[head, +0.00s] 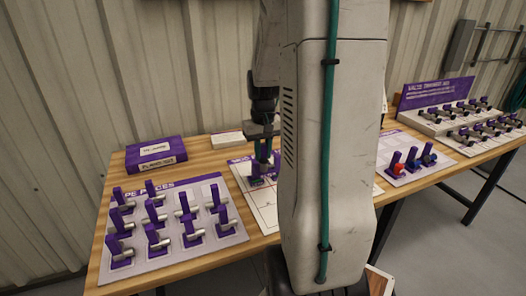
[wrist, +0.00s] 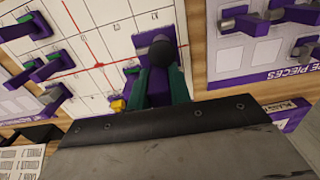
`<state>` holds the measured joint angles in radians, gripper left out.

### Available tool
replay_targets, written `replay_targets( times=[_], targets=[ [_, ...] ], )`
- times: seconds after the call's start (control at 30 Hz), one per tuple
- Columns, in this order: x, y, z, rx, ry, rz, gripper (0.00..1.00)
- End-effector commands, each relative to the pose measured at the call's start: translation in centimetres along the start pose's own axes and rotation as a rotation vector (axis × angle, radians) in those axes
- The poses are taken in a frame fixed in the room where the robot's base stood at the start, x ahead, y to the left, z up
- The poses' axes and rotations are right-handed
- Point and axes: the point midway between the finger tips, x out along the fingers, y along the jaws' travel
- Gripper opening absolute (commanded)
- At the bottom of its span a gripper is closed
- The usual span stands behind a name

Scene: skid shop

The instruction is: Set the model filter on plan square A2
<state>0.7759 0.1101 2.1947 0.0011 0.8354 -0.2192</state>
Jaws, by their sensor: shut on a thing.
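My gripper (head: 263,150) is shut on a piece with a purple handle and a dark rounded body, which I take for the model filter (wrist: 158,50). The green fingers stand on both sides of it in the wrist view. The piece is over the plan sheet (wrist: 103,17), a white grid with red lines, near the sheet's edge. I cannot tell whether it touches the sheet. In the head view the plan (head: 262,210) is partly hidden by my arm.
Several purple-handled pieces (wrist: 50,68) stand at the left in the wrist view. A small yellow block (wrist: 118,105) is close beside my fingers. A board of pipe pieces (head: 172,264) fills the left of the bench, with a purple box (head: 156,153) behind. Red and blue pieces (head: 397,168) stand right.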

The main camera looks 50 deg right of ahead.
Motion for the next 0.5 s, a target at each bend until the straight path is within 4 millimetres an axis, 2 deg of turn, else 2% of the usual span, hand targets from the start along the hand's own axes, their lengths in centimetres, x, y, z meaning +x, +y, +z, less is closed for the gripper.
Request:
replay_targets(
  times=[0.27,0.5],
  targets=[
    [0.1,0.0,0.0,-0.001,0.0,0.0,0.0],
    [1.2,0.0,0.0,-0.001,-0.001,0.0,0.0]
  ],
)
